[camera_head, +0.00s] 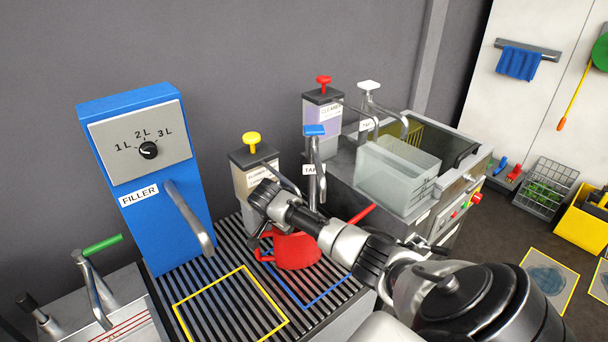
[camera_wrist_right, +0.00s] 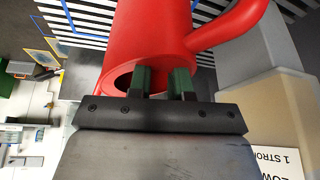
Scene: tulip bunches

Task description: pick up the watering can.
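The red watering can (camera_head: 293,252) stands on the slatted tray at the blue-outlined square. Its spout (camera_head: 361,214) points up to the right, and my arm hides part of its top. My right arm crosses in from the lower right, with its end over the can's left side. In the right wrist view, the can (camera_wrist_right: 150,35) fills the top middle, with its round opening facing the camera. My right gripper (camera_wrist_right: 163,80) has its two dark green fingers a narrow gap apart, with red can between them; it looks shut on the can's edge. My left gripper is not in view.
The slatted tray (camera_head: 232,304) has a free yellow-outlined square. A blue filler (camera_head: 150,190) stands behind left. A yellow-topped dispenser (camera_head: 252,165) and a blue-topped tap (camera_head: 316,150) stand close behind the can. A machine with a clear tank (camera_head: 396,175) stands to the right.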

